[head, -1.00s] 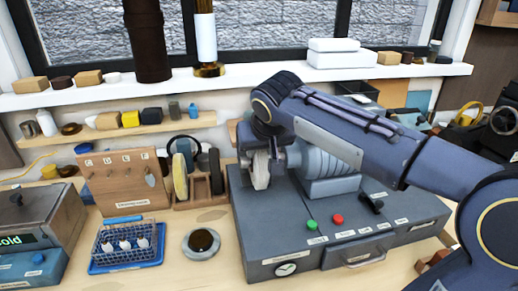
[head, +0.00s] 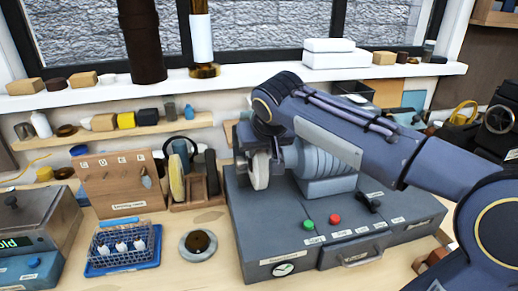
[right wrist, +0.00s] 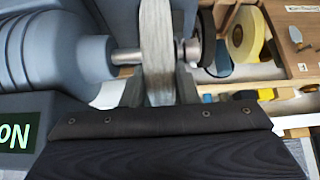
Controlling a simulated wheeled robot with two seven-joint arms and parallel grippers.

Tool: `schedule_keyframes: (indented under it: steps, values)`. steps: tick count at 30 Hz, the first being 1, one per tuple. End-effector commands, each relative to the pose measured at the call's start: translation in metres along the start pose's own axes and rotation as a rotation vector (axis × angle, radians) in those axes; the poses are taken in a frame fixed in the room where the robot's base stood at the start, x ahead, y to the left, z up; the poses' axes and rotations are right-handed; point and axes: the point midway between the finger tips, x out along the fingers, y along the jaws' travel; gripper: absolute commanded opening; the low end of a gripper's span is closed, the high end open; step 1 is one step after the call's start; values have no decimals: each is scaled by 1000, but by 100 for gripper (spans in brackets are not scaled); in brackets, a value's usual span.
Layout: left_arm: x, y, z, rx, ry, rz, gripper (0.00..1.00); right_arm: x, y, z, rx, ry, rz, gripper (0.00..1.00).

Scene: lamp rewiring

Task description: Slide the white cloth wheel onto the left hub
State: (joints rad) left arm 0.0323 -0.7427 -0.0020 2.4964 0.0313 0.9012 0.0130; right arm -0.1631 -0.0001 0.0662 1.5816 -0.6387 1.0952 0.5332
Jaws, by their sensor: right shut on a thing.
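The white cloth wheel (head: 259,170) stands upright at the left end of the grey polishing machine (head: 290,231). My right gripper (head: 260,147) is shut on it from above. In the right wrist view the wheel (right wrist: 155,38) shows edge-on between the fingers of my right gripper (right wrist: 159,88). The silver shaft of the left hub (right wrist: 126,57) shows on the motor side of the wheel, and a short silver piece shows on its other side. The wheel looks in line with the shaft; its bore is hidden. My left gripper is not in view.
A wooden rack (head: 200,190) with a yellowish wheel (head: 177,178) and dark wheels stands left of the machine. A blue tray (head: 125,264) with a wire basket and a round dish (head: 198,244) lie in front. Green and red buttons sit on the machine's top.

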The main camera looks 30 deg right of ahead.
Motion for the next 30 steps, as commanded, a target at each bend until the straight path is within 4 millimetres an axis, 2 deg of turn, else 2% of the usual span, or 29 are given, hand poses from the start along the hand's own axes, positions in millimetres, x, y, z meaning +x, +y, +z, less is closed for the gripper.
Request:
schedule_keyframes:
  steps: [6,7,12,13,23,30]
  values:
    - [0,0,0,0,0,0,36,0,2,0,2,1,4,6]
    - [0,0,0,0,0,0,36,0,2,0,2,1,4,28]
    - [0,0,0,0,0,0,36,0,2,0,2,1,4,51]
    - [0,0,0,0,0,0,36,0,2,0,2,1,4,52]
    - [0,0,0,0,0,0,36,-5,2,0,1,1,3,52]
    - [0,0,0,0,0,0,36,-44,2,-1,2,4,2,52]
